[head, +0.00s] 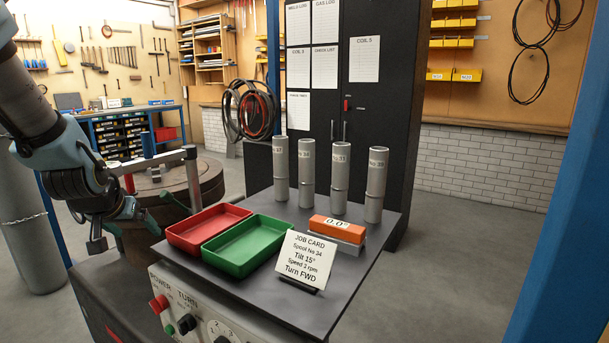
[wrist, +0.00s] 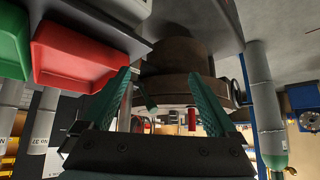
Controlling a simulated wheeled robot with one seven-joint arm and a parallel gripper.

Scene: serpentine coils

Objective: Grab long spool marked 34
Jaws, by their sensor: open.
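The long spool marked 34 (head: 307,178) stands upright on the dark bench top, second from the left in a row of similar grey spools. The spool at its left (head: 281,170) seems marked 37; the wrist view also shows a spool reading 37 (wrist: 42,135). To its right are a spool (head: 340,180) that looks like 33 or 31 and a spool (head: 375,187) that looks like 39. My gripper (head: 124,232) is left of the trays, well away from the spools. In the wrist view its green fingers (wrist: 160,82) are spread and empty.
A red tray (head: 180,240) and a green tray (head: 228,268) lie between my gripper and the spools. A job card (head: 303,262) and an orange gauge (head: 338,226) stand in front of the spools. A black cabinet (head: 375,130) rises behind. A round turntable (head: 205,180) is near my arm.

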